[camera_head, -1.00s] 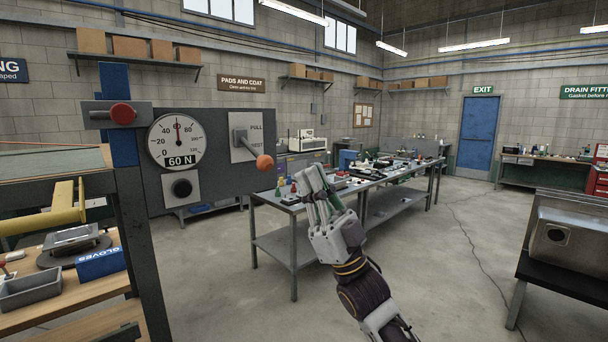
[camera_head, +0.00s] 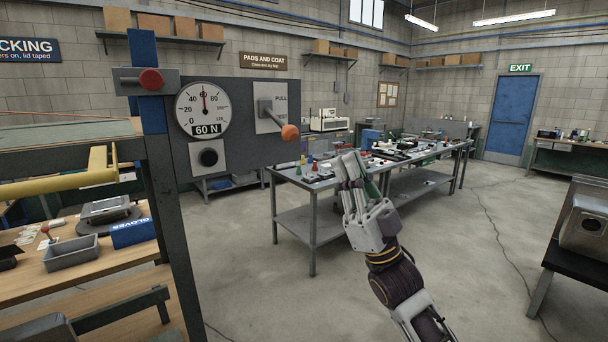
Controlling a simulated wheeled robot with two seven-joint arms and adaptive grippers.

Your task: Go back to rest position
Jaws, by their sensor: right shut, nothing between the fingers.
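My right gripper (camera_head: 352,168) is raised in front of me, right of the middle of the head view. Its fingers are together and empty, pointing up. It is apart from the grey test panel (camera_head: 240,95), to the right of the panel's lever with an orange knob (camera_head: 289,132). The panel's round gauge (camera_head: 203,108) has its needle near upright, above a "60 N" label. A black dial (camera_head: 208,157) sits below the gauge. My left gripper is not in view.
A wooden bench (camera_head: 100,262) with a grey tray (camera_head: 70,253) and a blue gloves box (camera_head: 133,232) stands at the left, beside a yellow bar (camera_head: 60,186). A long metal table (camera_head: 305,222) with many small parts lies behind my gripper. Open floor (camera_head: 480,270) is at the right.

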